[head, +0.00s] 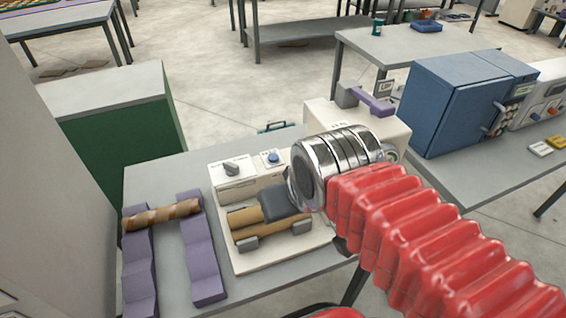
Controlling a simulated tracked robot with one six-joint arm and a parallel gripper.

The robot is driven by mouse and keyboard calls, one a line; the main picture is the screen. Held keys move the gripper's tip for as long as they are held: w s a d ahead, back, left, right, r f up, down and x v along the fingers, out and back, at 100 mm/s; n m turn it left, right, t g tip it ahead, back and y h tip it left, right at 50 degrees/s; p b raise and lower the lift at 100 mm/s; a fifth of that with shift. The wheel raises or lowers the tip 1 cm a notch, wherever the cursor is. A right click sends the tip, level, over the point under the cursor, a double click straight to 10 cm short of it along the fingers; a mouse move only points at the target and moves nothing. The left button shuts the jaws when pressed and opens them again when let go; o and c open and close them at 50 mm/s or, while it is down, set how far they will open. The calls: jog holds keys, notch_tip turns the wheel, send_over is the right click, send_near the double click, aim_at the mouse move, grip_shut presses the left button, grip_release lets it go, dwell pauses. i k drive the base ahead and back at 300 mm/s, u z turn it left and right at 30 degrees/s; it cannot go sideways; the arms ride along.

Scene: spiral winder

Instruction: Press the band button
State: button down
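The winder (247,262) is a cream machine on the grey table. A round blue button (273,157) sits on a small pale plate on top of its control box, and I take it for the band button. A grey knob (232,168) is to its left. Brown rollers (243,217) lie in front of the box. A dark grey piece (282,202) lies over them beside my chrome wrist; I cannot tell whether it is the winder's band or part of my gripper. My wrist is right of the button, apart from it in the picture. My fingers cannot be made out clearly.
A brown striped tube (161,215) lies across two purple stands (204,262) at left. A cream box with a purple-handled lever (371,100) stands behind my wrist. A blue cabinet (448,105) is on the right bench. A green cabinet (125,130) is behind left.

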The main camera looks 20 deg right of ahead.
aim_at(274, 157)
jog(key=k, duration=1)
jog(key=u, duration=0.9)
jog(key=i, duration=1)
jog(key=u, duration=0.1)
